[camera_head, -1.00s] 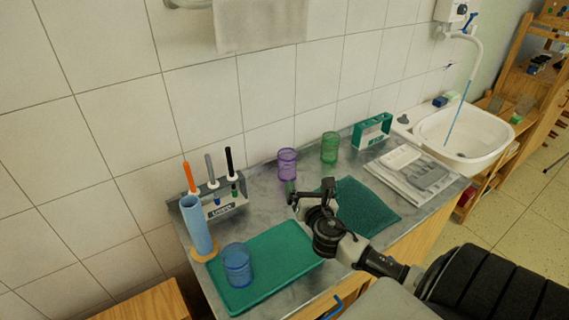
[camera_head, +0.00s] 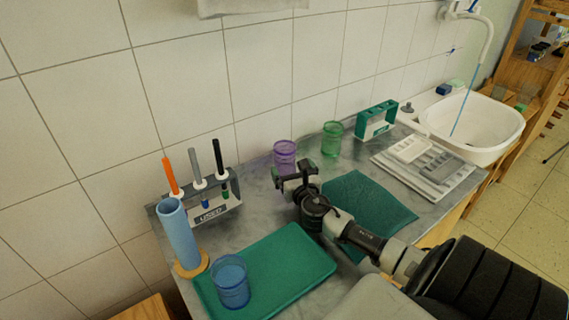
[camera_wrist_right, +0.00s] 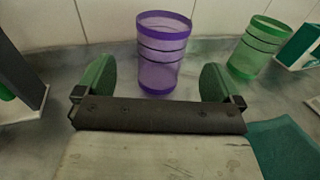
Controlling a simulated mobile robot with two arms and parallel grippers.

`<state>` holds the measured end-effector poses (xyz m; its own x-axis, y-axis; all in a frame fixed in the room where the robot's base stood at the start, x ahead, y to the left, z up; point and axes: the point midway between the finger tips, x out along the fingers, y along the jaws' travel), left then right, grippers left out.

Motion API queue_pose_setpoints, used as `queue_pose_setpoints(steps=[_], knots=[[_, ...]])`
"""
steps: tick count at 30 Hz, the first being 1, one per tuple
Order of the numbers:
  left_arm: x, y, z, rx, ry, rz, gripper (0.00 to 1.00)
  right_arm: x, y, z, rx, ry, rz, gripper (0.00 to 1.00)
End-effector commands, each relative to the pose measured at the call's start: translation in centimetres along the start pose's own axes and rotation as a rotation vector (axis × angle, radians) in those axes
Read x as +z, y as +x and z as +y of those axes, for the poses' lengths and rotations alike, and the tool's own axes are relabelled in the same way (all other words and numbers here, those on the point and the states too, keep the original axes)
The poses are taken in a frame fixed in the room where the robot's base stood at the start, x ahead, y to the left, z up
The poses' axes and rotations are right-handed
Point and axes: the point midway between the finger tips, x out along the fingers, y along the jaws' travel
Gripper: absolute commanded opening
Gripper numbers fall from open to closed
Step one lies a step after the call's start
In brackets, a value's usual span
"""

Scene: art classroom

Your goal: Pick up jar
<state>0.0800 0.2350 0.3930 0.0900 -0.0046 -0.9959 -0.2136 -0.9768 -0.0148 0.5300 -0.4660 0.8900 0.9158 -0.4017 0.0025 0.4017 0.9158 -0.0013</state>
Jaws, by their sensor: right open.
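A purple see-through jar (camera_head: 285,155) stands upright near the wall on the grey counter. A green jar (camera_head: 331,138) stands to its right, and a blue jar (camera_head: 231,283) stands on the green tray at the front. My right gripper (camera_head: 293,180) is close in front of the purple jar. In the right wrist view my open right gripper (camera_wrist_right: 157,82) has its two green fingertips apart, with the purple jar (camera_wrist_right: 162,55) centred beyond them. Nothing is between the fingers. The green jar (camera_wrist_right: 257,47) is to the right. My left gripper is not in view.
A holder marked USED (camera_head: 215,212) with several brushes and a blue cylinder (camera_head: 173,232) stand at left. A green tray (camera_head: 290,262), a dark green cloth (camera_head: 368,203), a teal rack (camera_head: 377,121), a paint tray (camera_head: 425,165) and a sink (camera_head: 480,125) share the counter area.

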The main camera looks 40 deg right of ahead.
Motion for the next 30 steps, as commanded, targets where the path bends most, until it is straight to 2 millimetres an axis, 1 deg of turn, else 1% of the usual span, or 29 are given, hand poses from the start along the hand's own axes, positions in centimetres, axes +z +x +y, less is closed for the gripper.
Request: queue_pose_setpoints(steps=[1, 3, 8, 13, 15, 19, 25, 26, 30], knots=[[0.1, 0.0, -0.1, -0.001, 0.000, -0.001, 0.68, 0.0, 0.7, 0.0, -0.002, 0.001, -0.001, 0.97], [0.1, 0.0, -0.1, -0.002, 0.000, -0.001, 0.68, 0.0, 1.4, 0.0, -0.001, 0.002, 0.000, 0.97], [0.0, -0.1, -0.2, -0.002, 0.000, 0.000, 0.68, 0.2, 2.5, -0.1, -0.002, 0.002, 0.000, 0.97], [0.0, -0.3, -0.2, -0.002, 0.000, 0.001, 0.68, 0.6, 5.2, -0.2, -0.002, 0.003, -0.001, 0.97], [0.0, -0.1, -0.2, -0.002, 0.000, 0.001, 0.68, 0.3, 6.1, -0.2, -0.002, 0.003, 0.000, 0.97], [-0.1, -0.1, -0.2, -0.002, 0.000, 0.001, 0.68, 0.3, 6.9, -0.2, -0.001, 0.002, 0.002, 0.97], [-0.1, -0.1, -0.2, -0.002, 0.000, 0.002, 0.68, 0.3, 6.9, -0.2, 0.000, 0.002, 0.002, 0.97], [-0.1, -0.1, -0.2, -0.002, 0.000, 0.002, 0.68, 0.3, 6.9, -0.2, 0.000, 0.002, 0.002, 0.95], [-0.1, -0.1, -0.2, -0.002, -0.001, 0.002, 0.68, 0.3, 6.9, -0.2, 0.000, 0.001, 0.002, 0.74]])
